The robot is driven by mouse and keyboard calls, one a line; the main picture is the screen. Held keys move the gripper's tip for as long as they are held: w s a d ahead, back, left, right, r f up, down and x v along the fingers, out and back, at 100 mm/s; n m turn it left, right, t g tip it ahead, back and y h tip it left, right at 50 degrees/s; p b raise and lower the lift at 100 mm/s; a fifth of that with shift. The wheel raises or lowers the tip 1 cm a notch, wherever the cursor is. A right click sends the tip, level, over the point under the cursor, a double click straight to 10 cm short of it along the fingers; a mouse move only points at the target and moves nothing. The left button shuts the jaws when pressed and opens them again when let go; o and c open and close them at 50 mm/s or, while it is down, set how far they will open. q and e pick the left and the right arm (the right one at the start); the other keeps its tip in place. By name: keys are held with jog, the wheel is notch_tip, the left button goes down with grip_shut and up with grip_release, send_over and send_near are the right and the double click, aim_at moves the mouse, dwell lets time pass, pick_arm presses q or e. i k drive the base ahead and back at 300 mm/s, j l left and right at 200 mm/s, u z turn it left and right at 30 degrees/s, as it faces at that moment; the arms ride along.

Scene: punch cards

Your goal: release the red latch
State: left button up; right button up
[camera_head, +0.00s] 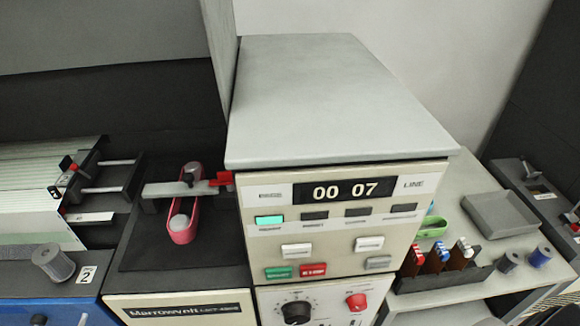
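A small red piece (222,179) sits at the right end of a grey bar (165,189), against the left side of the beige console; it may be the red latch. The bar lies across a red-pink oblong frame (185,225) on a dark deck. The bar has a dark knob (188,178) on it. Another small red piece (68,164) shows on the black mechanism (103,178) at the left, beside the card stack. I cannot tell for sure which red piece is the latch. Neither of my grippers is in view.
The beige console (345,210) with a "00 07" display stands tall in the middle, right of the bar. A card stack (25,195) and a grey spool (53,262) are at left. A grey tray (502,213), green dish (432,227) and blue spool (540,254) are at right.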

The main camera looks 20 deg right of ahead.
aim_at(224, 178)
jog(key=j+z, duration=0.15)
jog(key=z, duration=0.9)
jog(key=k+j+z, duration=0.85)
jog(key=k+z, duration=0.2)
jog(key=k+j, duration=0.1)
jog(key=k, duration=0.25)
jog(key=k+j, duration=0.1)
jog(key=k, duration=0.25)
jog(key=z, duration=0.05)
